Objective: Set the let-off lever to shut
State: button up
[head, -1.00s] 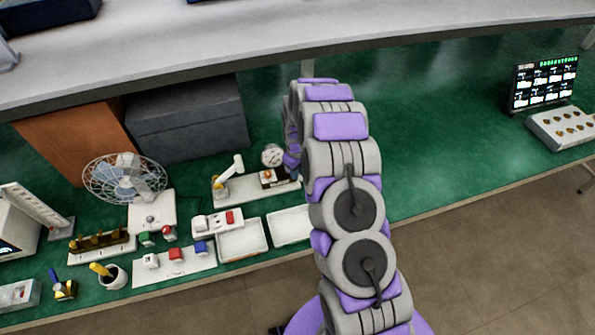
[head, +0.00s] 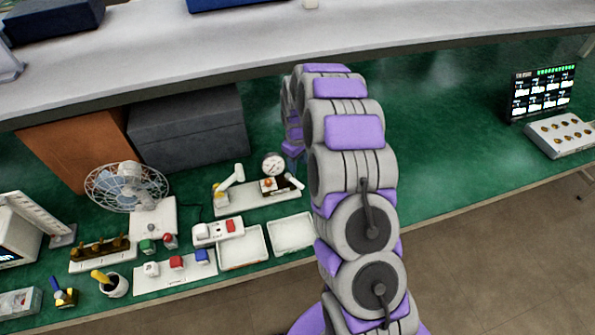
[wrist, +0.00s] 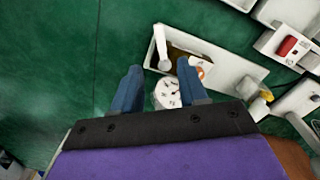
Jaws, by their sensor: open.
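The canister pump unit is a long white base (head: 243,202) on the green bench. It carries a round white gauge (head: 273,164), an orange-red part (head: 268,184) on a dark brown patch, and a white lever (head: 293,181) at its right end. A white arm with a yellow foot (head: 230,180) stands at its left end. No label shows which is the let-off lever. In the wrist view, my gripper (wrist: 160,88) is open and empty, with its blue fingers over the gauge (wrist: 168,94). The white right-end lever (wrist: 161,47) lies beyond the fingertips, apart from them.
Two white trays (head: 262,248) lie in front of the pump, beside a white box with a red switch (head: 230,226). A fan (head: 128,187) stands to the left. A dark grey box (head: 190,125) and a raised shelf (head: 250,55) are behind.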

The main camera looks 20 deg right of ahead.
notch_tip(320, 180, up, 8)
jog(key=shift+f+p, duration=0.2)
jog(key=shift+p, duration=0.1)
dwell(0.4)
jog(key=s+a+r+m, duration=0.1)
jog(key=s+a+r, duration=0.2)
jog(key=s+r, duration=0.7)
jog(key=s+a+r+m+g+b, duration=0.1)
jog(key=s+r+m, duration=0.1)
jog(key=s, duration=1.4)
jog(key=s+a+r+m+b, duration=0.1)
jog(key=s+m, duration=0.2)
jog(key=s, duration=1.4)
jog(key=shift+s+a+r+g, duration=0.15)
jog(key=shift+s+r+g, duration=0.05)
jog(key=shift+r+g, duration=0.2)
jog(key=shift+o, duration=0.2)
